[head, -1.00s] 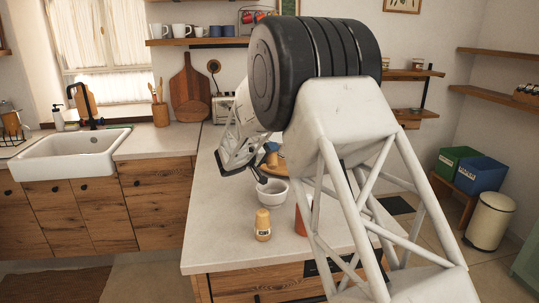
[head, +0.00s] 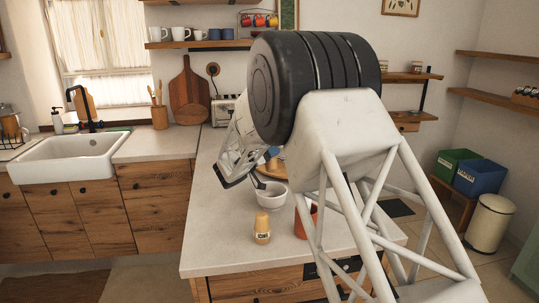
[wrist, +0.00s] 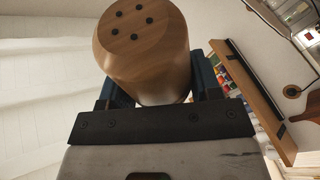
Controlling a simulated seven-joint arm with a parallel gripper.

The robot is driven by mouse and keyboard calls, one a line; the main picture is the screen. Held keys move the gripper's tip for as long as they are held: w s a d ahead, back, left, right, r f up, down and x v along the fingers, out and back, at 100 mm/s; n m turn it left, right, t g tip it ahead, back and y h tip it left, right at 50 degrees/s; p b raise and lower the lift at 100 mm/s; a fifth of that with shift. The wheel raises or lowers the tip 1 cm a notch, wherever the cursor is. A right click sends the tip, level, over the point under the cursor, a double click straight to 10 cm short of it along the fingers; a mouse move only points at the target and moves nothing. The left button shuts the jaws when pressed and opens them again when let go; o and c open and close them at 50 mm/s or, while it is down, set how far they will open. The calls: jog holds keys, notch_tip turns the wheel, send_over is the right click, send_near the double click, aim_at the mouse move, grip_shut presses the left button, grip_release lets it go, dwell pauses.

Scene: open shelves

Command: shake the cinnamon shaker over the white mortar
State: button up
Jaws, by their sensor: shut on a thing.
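My gripper (wrist: 152,92) is shut on a wooden shaker (wrist: 143,45) in the wrist view. Several dark holes show in the shaker's end, between the dark blue fingers; its label does not show. In the head view, the white mortar (head: 270,196) stands on the counter with a dark pestle handle leaning out to the left. My forearm ends above and behind the mortar there, and the fingers and held shaker are mostly hidden by my arm.
A tan-topped shaker with a label (head: 262,229) stands on the counter in front of the mortar. An orange container (head: 304,219) stands to its right, partly behind my arm. The counter (head: 222,228) left of them is clear. A toaster (head: 222,111) is at the back.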

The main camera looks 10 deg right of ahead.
jog(key=shift+f, duration=2.3)
jog(key=shift+r, duration=2.3)
jog(key=shift+f, duration=2.25)
jog(key=shift+r, duration=2.25)
